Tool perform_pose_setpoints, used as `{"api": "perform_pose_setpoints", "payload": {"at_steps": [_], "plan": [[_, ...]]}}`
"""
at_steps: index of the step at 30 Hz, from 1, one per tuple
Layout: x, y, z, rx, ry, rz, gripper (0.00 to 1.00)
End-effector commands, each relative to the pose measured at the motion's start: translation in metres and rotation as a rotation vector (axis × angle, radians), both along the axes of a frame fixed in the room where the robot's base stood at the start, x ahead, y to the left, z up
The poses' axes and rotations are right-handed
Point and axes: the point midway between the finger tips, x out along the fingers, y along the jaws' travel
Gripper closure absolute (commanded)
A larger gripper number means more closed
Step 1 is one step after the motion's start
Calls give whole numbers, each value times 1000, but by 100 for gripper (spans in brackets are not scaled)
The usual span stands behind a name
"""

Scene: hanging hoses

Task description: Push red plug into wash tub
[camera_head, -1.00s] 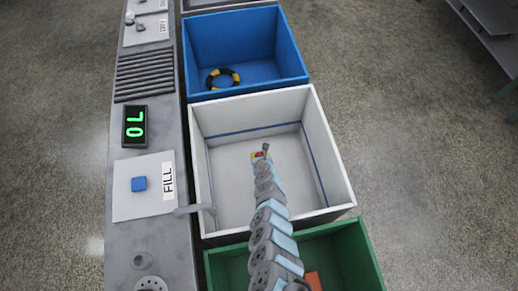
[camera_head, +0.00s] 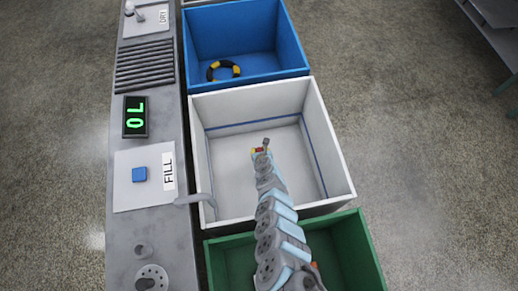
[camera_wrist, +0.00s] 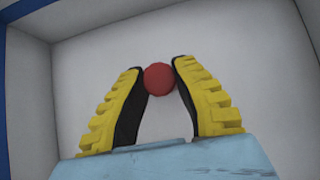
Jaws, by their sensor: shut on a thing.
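The white tub (camera_head: 328,150), with a blue line around its inside, stands beside the FILL panel. My gripper (camera_head: 260,150) reaches down into it from the near side, around the middle of the tub in the head view. The red plug (camera_wrist: 159,79) shows as a round red end between the tips of the two yellow and black fingers in the wrist view. The fingers are shut on it. In the head view only a small red spot of it shows at the gripper. No drain hole can be seen in the tub floor.
A blue tub (camera_head: 297,45) with a black and yellow ring (camera_head: 223,70) stands beyond. A green tub (camera_head: 372,258) stands nearer, under my arm. On the left, the grey counter holds a display (camera_head: 135,117), a blue button (camera_head: 139,174) and a tap (camera_head: 197,200) over the white tub.

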Motion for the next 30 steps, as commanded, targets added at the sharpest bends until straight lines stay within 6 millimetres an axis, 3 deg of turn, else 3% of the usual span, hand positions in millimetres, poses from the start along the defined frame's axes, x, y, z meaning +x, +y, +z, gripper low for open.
{"api": "perform_pose_setpoints", "payload": {"at_steps": [13,14,16,30], "plan": [[1,0,-6,0,-2,-1,100],[1,0,-6,0,-2,-1,69],[1,0,-5,0,-2,-1,49],[0,0,-6,0,-1,-1,47]]}}
